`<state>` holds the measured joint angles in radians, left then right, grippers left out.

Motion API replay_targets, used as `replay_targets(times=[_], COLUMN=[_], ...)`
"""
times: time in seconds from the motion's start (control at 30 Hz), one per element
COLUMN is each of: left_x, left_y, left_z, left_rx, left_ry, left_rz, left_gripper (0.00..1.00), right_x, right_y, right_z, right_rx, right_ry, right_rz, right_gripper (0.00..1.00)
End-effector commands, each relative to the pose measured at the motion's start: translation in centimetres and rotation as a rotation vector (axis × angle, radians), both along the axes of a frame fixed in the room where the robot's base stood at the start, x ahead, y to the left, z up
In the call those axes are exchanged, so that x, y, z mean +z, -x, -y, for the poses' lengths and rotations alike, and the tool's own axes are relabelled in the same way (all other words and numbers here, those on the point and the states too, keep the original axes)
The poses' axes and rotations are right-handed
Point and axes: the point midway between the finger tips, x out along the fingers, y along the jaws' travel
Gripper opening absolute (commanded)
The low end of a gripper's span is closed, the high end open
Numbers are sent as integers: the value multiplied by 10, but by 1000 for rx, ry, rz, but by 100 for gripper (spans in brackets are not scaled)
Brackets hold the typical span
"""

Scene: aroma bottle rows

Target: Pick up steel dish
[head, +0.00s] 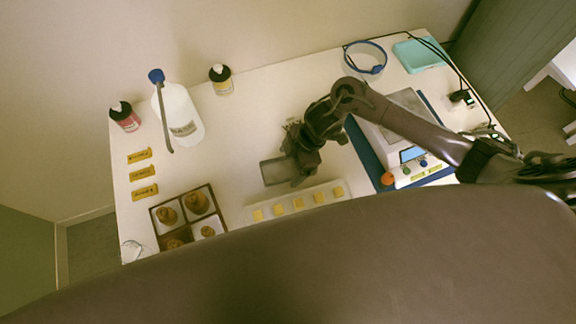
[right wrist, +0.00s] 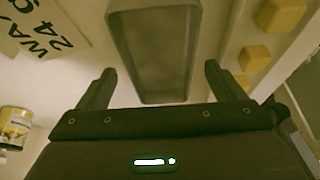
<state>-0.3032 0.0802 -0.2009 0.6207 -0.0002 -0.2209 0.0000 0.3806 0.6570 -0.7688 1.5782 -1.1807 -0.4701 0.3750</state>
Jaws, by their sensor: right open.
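The steel dish (head: 274,172) is a grey rectangular tray lying on the white table, left of my right gripper (head: 293,168) in the head view; its right end is hidden by the gripper. In the right wrist view, the dish (right wrist: 152,50) looks empty and runs out past the top edge. My right gripper (right wrist: 159,70) is open. Its two fingers appear on either side of the dish's near end, apart from its walls in the picture. I cannot tell how high the fingertips are. My left gripper is not in view.
A white strip with yellow cubes (head: 298,203) lies close beside the dish. A scale (head: 407,155) is to the right. A large white bottle (head: 182,118) and small jars (head: 221,80) stand behind.

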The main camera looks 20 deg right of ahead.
Motion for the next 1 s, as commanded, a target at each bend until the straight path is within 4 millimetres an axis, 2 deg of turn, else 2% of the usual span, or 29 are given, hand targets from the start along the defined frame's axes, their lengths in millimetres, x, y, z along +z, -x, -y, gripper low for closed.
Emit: replay_targets(times=[0.13, 0.3, 0.67, 1.0], left_x=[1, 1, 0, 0], left_y=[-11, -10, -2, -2], left_z=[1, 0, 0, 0], left_rx=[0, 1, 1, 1], left_ry=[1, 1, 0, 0], left_rz=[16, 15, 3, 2], left_gripper=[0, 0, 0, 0], right_x=[-8, -8, -7, -4], right_y=[0, 0, 0, 0], right_z=[-3, -3, -3, -3], right_rx=[1, 1, 1, 1], right_ry=[1, 1, 1, 0], right_rz=[-1, 0, 0, 2], right_gripper=[89, 89, 42, 40])
